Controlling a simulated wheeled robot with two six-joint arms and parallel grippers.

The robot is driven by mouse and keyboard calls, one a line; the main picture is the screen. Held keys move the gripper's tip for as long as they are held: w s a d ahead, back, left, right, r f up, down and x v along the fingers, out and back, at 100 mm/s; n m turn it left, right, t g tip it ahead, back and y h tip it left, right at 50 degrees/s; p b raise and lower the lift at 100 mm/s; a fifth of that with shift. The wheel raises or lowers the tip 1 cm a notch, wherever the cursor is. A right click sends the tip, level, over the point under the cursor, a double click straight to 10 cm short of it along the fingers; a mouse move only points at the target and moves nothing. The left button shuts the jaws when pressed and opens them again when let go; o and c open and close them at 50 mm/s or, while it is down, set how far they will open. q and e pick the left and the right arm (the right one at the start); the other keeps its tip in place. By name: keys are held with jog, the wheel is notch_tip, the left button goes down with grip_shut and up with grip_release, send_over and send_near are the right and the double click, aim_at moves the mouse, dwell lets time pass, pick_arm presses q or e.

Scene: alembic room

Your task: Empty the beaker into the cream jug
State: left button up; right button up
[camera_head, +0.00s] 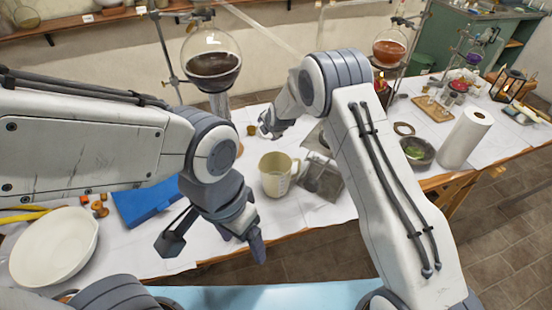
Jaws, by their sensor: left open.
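A cream jug (276,182) with a handle on its right stands upright on the white-covered table, near the front edge. My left gripper (213,243) is open and empty, to the left and front of the jug, with its fingers pointing down and apart from it. My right gripper (270,124) is over the table behind the jug. Its fingers are small and partly hidden by its own wrist, so I cannot tell what is between them. I cannot clearly pick out the beaker.
A round flask of dark liquid (212,66) hangs on a stand behind. A blue case (146,203) and a white bowl (54,248) lie at left. A paper roll (466,139), a dark bowl (418,153) and an amber flask (389,50) are at right.

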jog(key=shift+p, duration=0.75)
jog(key=shift+w+r+p, duration=0.1)
jog(key=shift+r+p, duration=0.1)
jog(key=shift+p, duration=0.9)
jog(key=p, duration=0.6)
jog(key=shift+w+a+g, duration=0.15)
jog(key=shift+w+g, duration=0.05)
jog(key=shift+g, duration=0.2)
jog(key=p, duration=0.6)
jog(key=shift+s, duration=0.25)
jog(key=shift+w+f+g+h, duration=0.2)
jog(key=shift+f+g+h, duration=0.1)
jog(key=shift+g, duration=0.5)
jog(key=shift+w+f+b, duration=0.2)
jog(key=shift+f+b, duration=0.05)
jog(key=shift+b, duration=0.85)
jog(key=g+b, duration=0.1)
jog(key=b, duration=0.3)
jog(key=w+g+b, duration=0.1)
jog(key=b, duration=0.4)
jog(key=shift+a+h, duration=0.2)
jog(key=shift+h, duration=0.1)
jog(key=shift+r+b, duration=0.1)
jog(key=shift+b, duration=0.4)
jog(key=shift+r, duration=0.15)
